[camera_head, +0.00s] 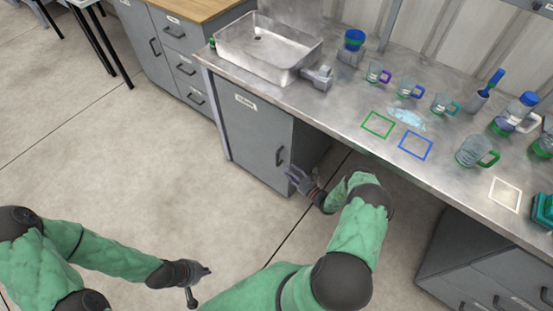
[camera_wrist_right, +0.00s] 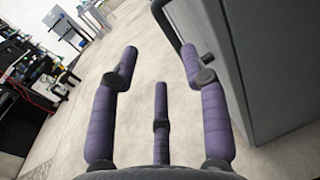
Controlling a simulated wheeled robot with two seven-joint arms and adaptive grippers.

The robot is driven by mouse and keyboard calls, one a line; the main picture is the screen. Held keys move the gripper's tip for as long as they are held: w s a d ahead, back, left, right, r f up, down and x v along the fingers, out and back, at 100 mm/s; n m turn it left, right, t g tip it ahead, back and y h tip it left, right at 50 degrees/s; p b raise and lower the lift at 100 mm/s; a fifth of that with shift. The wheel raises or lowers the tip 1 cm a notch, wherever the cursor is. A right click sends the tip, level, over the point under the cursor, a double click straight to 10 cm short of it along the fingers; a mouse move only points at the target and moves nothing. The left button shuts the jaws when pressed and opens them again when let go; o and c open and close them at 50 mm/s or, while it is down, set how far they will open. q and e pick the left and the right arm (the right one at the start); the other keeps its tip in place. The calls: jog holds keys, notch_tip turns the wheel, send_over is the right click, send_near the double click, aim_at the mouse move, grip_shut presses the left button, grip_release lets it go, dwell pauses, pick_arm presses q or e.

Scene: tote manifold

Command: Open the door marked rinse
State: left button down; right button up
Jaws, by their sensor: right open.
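The grey cabinet door (camera_head: 252,140) under the sink looks shut. It carries a small white label (camera_head: 245,101), too small to read surely. Its dark upright bar handle (camera_head: 280,156) is near the door's right edge. My right gripper (camera_head: 294,176) is open and empty, just below and right of the handle. In the right wrist view the purple fingers (camera_wrist_right: 160,58) are spread, and the dark handle (camera_wrist_right: 168,24) is beyond the right finger's tip, beside the grey door panel (camera_wrist_right: 225,60). The handle is not between the fingers. My left gripper (camera_head: 199,283) looks open and empty above the floor.
A metal counter (camera_head: 345,110) runs above the door, with a sink (camera_head: 268,48), several mugs and green and blue outlined squares on it. Drawers (camera_head: 180,62) stand left of the cabinet. The floor (camera_head: 130,180) before the door is clear. Open knee space lies to its right.

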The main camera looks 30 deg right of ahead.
aim_at(277, 157)
jog(key=b+x, duration=0.1)
jog(key=x, duration=0.2)
jog(key=b+x, duration=0.1)
jog(key=x, duration=0.3)
jog(key=b+x, duration=0.1)
jog(key=x, duration=0.2)
jog(key=shift+w+d, duration=0.2)
jog(key=shift+w, duration=0.2)
grip_shut()
